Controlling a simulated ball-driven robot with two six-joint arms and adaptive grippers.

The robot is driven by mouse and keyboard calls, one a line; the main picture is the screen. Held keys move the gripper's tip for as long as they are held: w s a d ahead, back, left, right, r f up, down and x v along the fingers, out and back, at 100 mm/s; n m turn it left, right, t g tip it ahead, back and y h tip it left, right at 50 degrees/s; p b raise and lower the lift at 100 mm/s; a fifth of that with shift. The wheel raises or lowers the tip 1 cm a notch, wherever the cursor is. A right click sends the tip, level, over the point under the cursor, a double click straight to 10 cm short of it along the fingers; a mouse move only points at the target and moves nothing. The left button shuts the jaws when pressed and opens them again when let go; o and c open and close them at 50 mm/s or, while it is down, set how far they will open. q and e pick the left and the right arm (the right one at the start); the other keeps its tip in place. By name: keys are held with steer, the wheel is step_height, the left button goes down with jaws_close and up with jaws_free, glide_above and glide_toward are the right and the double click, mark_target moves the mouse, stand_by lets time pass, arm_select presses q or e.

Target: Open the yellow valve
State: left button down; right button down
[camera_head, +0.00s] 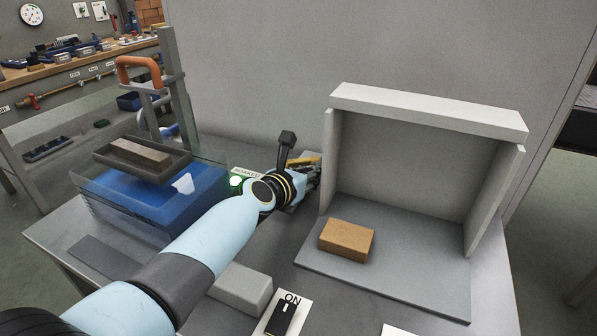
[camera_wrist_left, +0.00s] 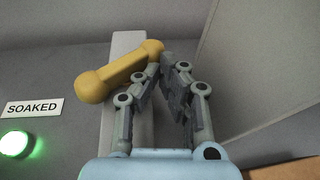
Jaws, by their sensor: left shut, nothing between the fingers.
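The yellow valve (camera_wrist_left: 122,70) shows in the left wrist view as a slanted bar with rounded ends, in front of a pale grey post. Its right end is higher than its left. In the head view only a small yellow part (camera_head: 306,161) shows behind my left wrist. My left gripper (camera_wrist_left: 168,80) is shut and empty, with its fingers just right of the valve's upper right end. I cannot tell whether they touch it. In the head view the left gripper (camera_head: 313,180) is mostly hidden by its own wrist. My right gripper is not in view.
A lit green button (camera_wrist_left: 14,144) sits below a SOAKED label (camera_wrist_left: 34,107). A grey open-fronted booth (camera_head: 428,108) with a tan brick (camera_head: 346,240) stands to the right. A blue tank (camera_head: 150,205) with a brick tray is left. An ON switch (camera_head: 283,316) is at the front.

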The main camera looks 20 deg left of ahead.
arm_select(q)
steer(key=shift+w+d, duration=0.3)
steer(key=shift+w, duration=0.3)
stand_by(1.6)
steer(key=v, duration=1.2)
